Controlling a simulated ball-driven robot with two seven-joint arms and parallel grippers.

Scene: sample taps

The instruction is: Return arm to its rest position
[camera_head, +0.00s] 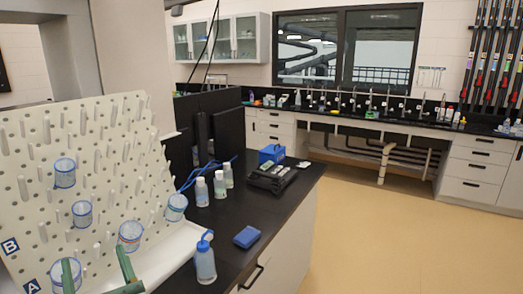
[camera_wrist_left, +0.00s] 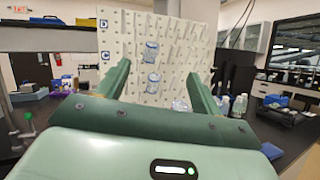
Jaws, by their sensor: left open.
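My left gripper (camera_head: 97,268) shows at the bottom left of the head view, in front of the lower part of the white pegboard. Its two green fingers are apart with nothing between them. In the left wrist view the open gripper (camera_wrist_left: 156,60) points at the pegboard (camera_wrist_left: 200,55), and beakers on it show beyond and between the fingers. The fingers look clear of the board, though the exact gap cannot be told. My right gripper is in neither view.
The pegboard (camera_head: 30,150) holds several clear beakers, one of them (camera_head: 130,236) near the gripper. A blue-capped bottle (camera_head: 205,262), white bottles (camera_head: 202,190), a blue box (camera_head: 247,237) and a dark device (camera_head: 272,178) stand on the black bench. The floor (camera_head: 370,230) at right is clear.

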